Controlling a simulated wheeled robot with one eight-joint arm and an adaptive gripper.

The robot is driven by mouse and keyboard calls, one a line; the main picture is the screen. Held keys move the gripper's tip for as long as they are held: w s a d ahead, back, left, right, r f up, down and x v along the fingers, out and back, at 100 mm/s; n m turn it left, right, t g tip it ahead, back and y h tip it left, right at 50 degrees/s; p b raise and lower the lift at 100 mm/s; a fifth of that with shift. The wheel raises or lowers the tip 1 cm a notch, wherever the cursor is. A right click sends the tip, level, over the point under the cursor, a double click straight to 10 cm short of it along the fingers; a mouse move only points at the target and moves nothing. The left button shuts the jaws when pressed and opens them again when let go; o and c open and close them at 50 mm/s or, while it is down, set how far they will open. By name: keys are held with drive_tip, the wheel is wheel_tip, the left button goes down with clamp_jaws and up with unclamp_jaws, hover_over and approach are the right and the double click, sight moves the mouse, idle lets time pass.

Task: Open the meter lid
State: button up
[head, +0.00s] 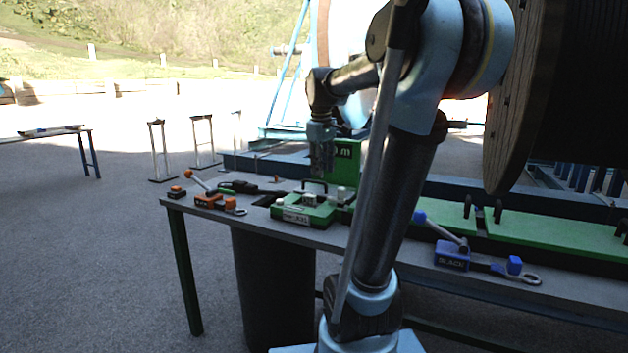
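The green meter (305,216) sits on the grey table in the head view, with pale fittings and a dark handle (314,184) on top. An upright green panel (346,156) with a dark letter "m" stands just behind it. I cannot tell whether this panel is the lid. My gripper (321,174) points down above the meter, in front of the panel's left side. It is small and dark, so its finger opening and any contact with the handle are unclear. My arm hides the meter's right side and part of the panel.
An orange ratchet tool (209,200) lies left on the table (228,221), and a blue one (452,255) lies to the right. Green rails (555,232) run along the right. A large cable reel (519,95) stands at upper right. A dark bin (272,285) is below the table.

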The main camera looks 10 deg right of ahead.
drive_tip(key=w+a+r+n, duration=0.1)
drive_tip(key=w+r+n, duration=0.45)
drive_tip(key=w, duration=1.05)
drive_tip(key=shift+m, duration=0.85)
drive_tip(key=w+f, duration=0.1)
drive_tip(key=f, duration=0.4)
drive_tip(key=w+d+f, duration=0.1)
drive_tip(key=f, duration=0.4)
drive_tip(key=w+f, duration=0.1)
drive_tip(key=f, duration=0.4)
drive_tip(key=shift+d+f, duration=0.1)
drive_tip(key=shift+d, duration=0.2)
drive_tip(key=shift+c, duration=0.2)
clamp_jaws()
